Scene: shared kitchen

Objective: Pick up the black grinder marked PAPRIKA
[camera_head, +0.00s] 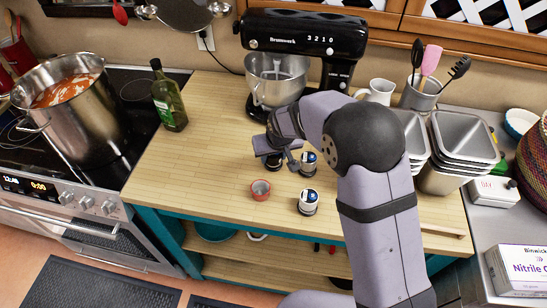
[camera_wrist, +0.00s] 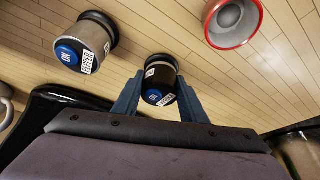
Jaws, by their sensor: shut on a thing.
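A dark grinder (camera_wrist: 158,84) with a blue top button sits between the two fingers of my gripper (camera_wrist: 160,92) in the wrist view. The fingers are shut on its sides. Its small white label is too blurred to read. In the head view, my gripper (camera_head: 277,155) is low over the wooden counter, and the grinder is mostly hidden by it. I cannot tell if its base touches the counter. Another grinder (camera_wrist: 88,42), grey-bodied with a blue button and white label, is to the left in the wrist view.
Two grinders, one near (camera_head: 308,163) and one farther forward (camera_head: 308,203), stand right of my gripper. A stand mixer (camera_head: 300,40) is behind, a green bottle (camera_head: 168,100) left, metal pans (camera_head: 465,140) right.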

